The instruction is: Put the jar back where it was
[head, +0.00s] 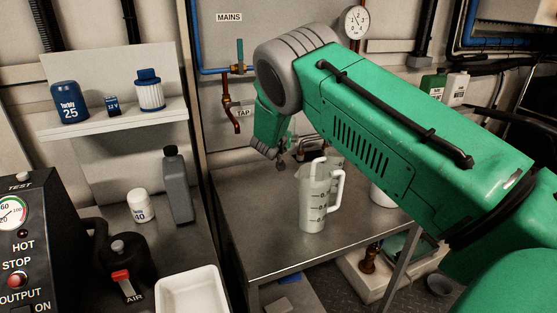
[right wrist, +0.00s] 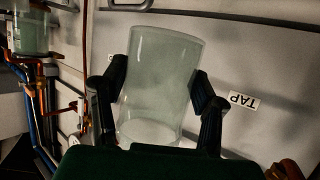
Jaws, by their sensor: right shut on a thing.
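The jar (right wrist: 158,70) is clear and empty-looking in the right wrist view. My right gripper (right wrist: 157,80) is shut on it, with one dark finger against each side. In the head view my right gripper (head: 291,154) is partly hidden by my green right arm, over the back of the metal bench near the TAP label. I cannot clearly make out the jar there. My left gripper is not in view.
A clear measuring jug (head: 315,205) stands on the metal bench (head: 255,235), just in front of my right gripper. A white container (head: 383,196) is partly hidden behind my arm. A copper tap pipe (head: 232,112) runs down the wall. The bench's front left is bare.

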